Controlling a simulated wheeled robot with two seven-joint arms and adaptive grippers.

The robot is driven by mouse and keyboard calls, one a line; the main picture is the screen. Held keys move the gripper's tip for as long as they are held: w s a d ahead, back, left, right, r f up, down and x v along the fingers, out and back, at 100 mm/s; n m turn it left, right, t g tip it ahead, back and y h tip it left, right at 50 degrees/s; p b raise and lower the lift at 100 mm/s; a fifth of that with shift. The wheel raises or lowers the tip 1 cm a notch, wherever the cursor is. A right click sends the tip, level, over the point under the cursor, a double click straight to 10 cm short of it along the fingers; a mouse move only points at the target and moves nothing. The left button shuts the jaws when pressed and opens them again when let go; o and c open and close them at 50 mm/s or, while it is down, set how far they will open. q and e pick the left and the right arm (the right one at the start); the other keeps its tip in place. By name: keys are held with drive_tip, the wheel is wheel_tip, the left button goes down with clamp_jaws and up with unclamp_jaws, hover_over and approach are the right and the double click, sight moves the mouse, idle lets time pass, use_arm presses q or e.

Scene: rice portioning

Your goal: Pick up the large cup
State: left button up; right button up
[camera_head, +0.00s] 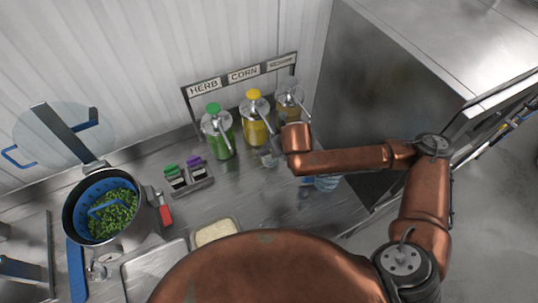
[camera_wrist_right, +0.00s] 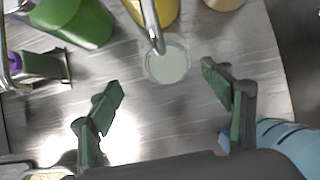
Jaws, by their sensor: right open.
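A round, pale translucent cup (camera_wrist_right: 168,68) stands on the steel counter below a pump spout in the right wrist view. I cannot tell its size class for certain. A white and blue striped cup-like item (camera_wrist_right: 288,142) is at the lower right of that view, partly cut off; in the head view its blue part (camera_head: 326,184) shows below my right forearm. My right gripper (camera_wrist_right: 162,90) is open, with its two green-padded fingers apart and nothing between them. The translucent cup lies just beyond the fingertips. My left gripper is not in view.
Green (camera_head: 218,136), yellow (camera_head: 257,124) and brown (camera_head: 290,102) pump bottles stand along the back under a label rack (camera_head: 243,76). Small shakers (camera_head: 177,178) sit left of them. A pot (camera_head: 72,212) holds greens at the left. A rice tray (camera_head: 216,232) lies near the front.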

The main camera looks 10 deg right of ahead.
drive_tip(key=shift+x, duration=0.85)
drive_tip(key=x, duration=0.6)
drive_tip(key=shift+w+d+f, duration=0.25)
drive_tip(key=shift+w+d, duration=0.15)
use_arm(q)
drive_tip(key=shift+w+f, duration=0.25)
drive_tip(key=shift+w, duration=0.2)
use_arm(e)
drive_tip(key=shift+c, duration=0.7)
clamp_jaws()
drive_tip(key=shift+r, duration=0.2)
